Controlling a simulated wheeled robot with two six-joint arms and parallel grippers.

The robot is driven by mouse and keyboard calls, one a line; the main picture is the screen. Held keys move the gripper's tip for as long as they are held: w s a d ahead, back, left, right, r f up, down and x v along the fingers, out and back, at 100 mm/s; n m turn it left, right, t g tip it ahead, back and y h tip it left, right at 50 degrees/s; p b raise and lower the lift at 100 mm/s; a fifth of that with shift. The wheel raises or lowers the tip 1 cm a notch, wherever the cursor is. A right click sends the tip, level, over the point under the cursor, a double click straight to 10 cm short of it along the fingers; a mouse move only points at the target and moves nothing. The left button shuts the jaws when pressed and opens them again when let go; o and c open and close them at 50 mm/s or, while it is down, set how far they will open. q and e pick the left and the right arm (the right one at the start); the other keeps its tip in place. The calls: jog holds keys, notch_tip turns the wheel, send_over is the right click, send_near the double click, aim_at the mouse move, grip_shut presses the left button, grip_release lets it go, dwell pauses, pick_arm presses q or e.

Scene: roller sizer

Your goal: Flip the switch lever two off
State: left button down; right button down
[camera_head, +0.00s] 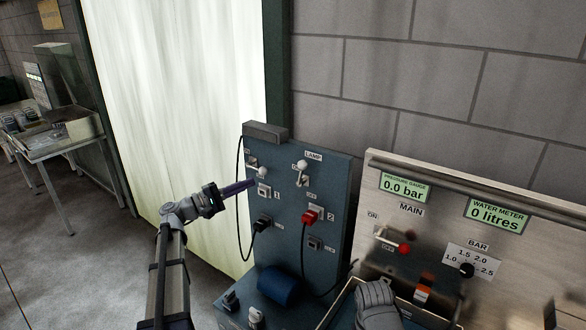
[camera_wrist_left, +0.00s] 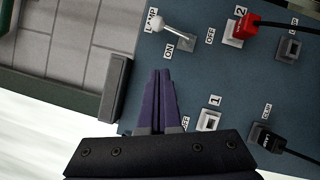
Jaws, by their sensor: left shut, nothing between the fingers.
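Switch lever two (camera_head: 302,173) is on the blue panel under the LAMP label, its white ball knob at the upper end, away from the OFF label. In the left wrist view its knob (camera_wrist_left: 158,24) points toward the LAMP side, beside the ON label. Another white-knobbed lever (camera_head: 262,172) is to its left, just above my gripper tip; my gripper hides it in the wrist view. My left gripper (camera_head: 250,184) is shut and empty, fingertips close to the panel's left part. In the wrist view the fingers (camera_wrist_left: 162,72) end below lever two, apart from its knob.
A red plug (camera_head: 309,216) sits in socket 2 and a black plug (camera_head: 262,223) lower left, with hanging cables. White socket 1 (camera_head: 264,191) is beside my fingers. A blue cylinder (camera_head: 278,286) is below. A gauge panel (camera_head: 440,225) stands at right.

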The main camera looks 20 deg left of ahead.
pick_arm(q)
jog(key=p, duration=0.3)
send_near(301, 173)
jog(key=w+d+r, duration=0.1)
jog(key=w+r, duration=0.2)
jog(key=w, duration=0.2)
jog(key=shift+w+d, duration=0.25)
jog(key=shift+d, duration=0.7)
